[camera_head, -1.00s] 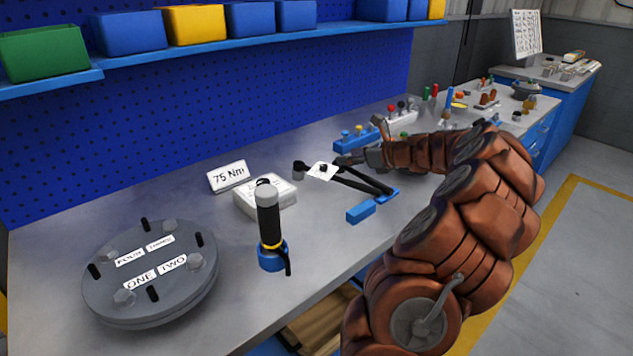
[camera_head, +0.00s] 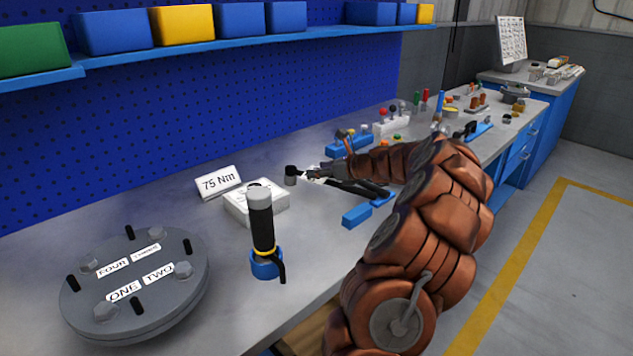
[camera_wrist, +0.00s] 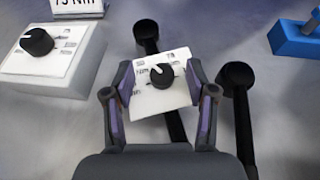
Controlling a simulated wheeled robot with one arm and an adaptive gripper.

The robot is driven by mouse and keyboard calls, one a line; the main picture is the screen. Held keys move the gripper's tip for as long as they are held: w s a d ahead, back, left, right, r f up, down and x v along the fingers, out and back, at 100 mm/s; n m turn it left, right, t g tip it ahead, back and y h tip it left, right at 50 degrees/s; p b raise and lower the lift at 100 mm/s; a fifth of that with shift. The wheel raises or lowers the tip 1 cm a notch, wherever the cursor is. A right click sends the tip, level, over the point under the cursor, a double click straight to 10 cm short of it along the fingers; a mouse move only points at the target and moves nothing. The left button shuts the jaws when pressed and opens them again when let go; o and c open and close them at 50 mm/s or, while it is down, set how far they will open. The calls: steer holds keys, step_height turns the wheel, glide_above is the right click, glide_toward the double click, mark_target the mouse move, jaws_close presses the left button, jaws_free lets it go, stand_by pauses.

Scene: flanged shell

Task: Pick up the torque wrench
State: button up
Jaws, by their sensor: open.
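A black wrench with a round head and a white dial plate lies on the bench in the head view (camera_head: 291,175). I take it to be the torque wrench. In the wrist view its white plate with a black knob (camera_wrist: 148,104) is between the fingers of my gripper (camera_wrist: 163,88). My gripper is open, with one finger on each side of the plate; I cannot tell whether they touch it. In the head view my gripper (camera_head: 322,172) is over the wrench and partly hides it. A second black, round-headed tool (camera_wrist: 238,105) lies just right of the right finger.
A white dial box (camera_head: 262,208) and a "75 Nm" sign (camera_head: 218,182) stand to the left. A black-handled tool (camera_head: 262,225) stands upright in a blue holder nearer. A flanged disc (camera_head: 140,285) is at front left. A blue block (camera_head: 356,216) lies near the bench edge.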

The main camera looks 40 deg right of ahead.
steer(key=shift+x, duration=0.8)
steer(key=shift+d, duration=0.1)
jaws_close()
